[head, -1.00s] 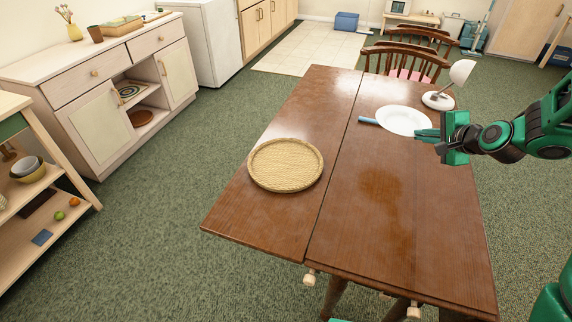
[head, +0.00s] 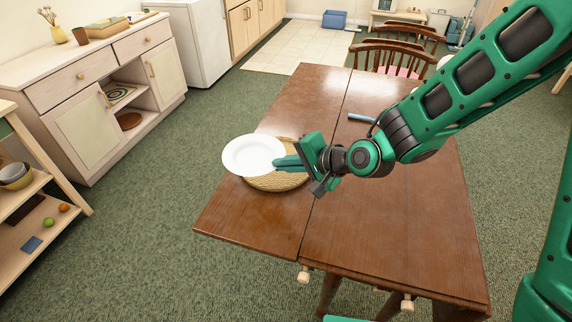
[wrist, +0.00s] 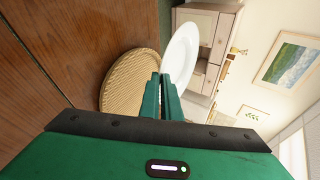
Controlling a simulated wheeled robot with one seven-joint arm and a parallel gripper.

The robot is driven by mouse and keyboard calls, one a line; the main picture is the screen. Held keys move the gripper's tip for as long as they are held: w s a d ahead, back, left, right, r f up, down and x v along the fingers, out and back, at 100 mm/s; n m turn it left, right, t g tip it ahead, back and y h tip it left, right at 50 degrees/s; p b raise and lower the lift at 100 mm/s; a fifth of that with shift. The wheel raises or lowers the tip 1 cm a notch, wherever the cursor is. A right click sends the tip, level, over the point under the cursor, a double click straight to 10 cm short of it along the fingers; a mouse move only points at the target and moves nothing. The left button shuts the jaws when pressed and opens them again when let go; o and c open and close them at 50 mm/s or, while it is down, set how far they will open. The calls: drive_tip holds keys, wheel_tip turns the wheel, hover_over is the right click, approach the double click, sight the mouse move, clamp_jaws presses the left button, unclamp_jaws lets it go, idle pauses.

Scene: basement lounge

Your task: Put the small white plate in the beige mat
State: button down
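The small white plate (head: 253,155) is held roughly level above the table's left part. My gripper (head: 290,163) is shut on the plate's right edge. The plate also shows beyond the fingers in the wrist view (wrist: 183,52). The round beige woven mat (head: 262,184) lies on the table beneath the plate and gripper, partly hidden by them. In the head view the plate overlaps the mat's left and far side.
The wooden table (head: 385,225) has wide bare areas in front and to the right. A blue-handled object (head: 361,118) lies toward its far side. Chairs (head: 395,58) stand behind the table. A cabinet (head: 110,90) stands to the left across the carpet.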

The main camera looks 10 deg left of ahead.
hover_over(302, 174)
wheel_tip(302, 174, down, 6)
drive_tip(key=shift+s+a+f, duration=0.1)
drive_tip(key=shift+a+f, duration=0.05)
drive_tip(key=shift+f, duration=2.15)
drive_tip(key=c, duration=2.3)
unclamp_jaws()
drive_tip(key=v, duration=1.2)
